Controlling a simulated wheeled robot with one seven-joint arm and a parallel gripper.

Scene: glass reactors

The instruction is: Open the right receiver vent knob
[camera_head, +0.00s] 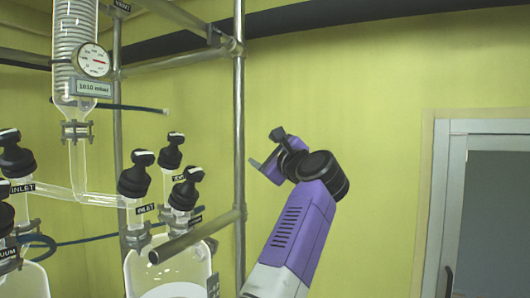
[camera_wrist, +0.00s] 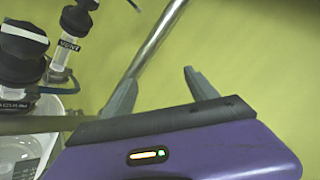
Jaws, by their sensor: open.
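In the wrist view, a black vent knob (camera_wrist: 76,19) tops a clear glass neck with a VENT label (camera_wrist: 68,45), at the upper left. In the head view, the back black knob (camera_head: 171,151) on the right vessel appears to be this one; its label is partly hidden by the knob in front. My gripper (camera_head: 264,150) is raised to the right of the vessel and the metal post, apart from the knobs. In the wrist view my gripper (camera_wrist: 159,78) has its two fingers spread with nothing between them.
Another black knob (camera_head: 186,189) stands in front, and an inlet knob (camera_head: 136,175) to its left. A vertical metal post (camera_head: 239,120) and a slanted bar (camera_head: 196,236) lie between my arm and the glassware.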

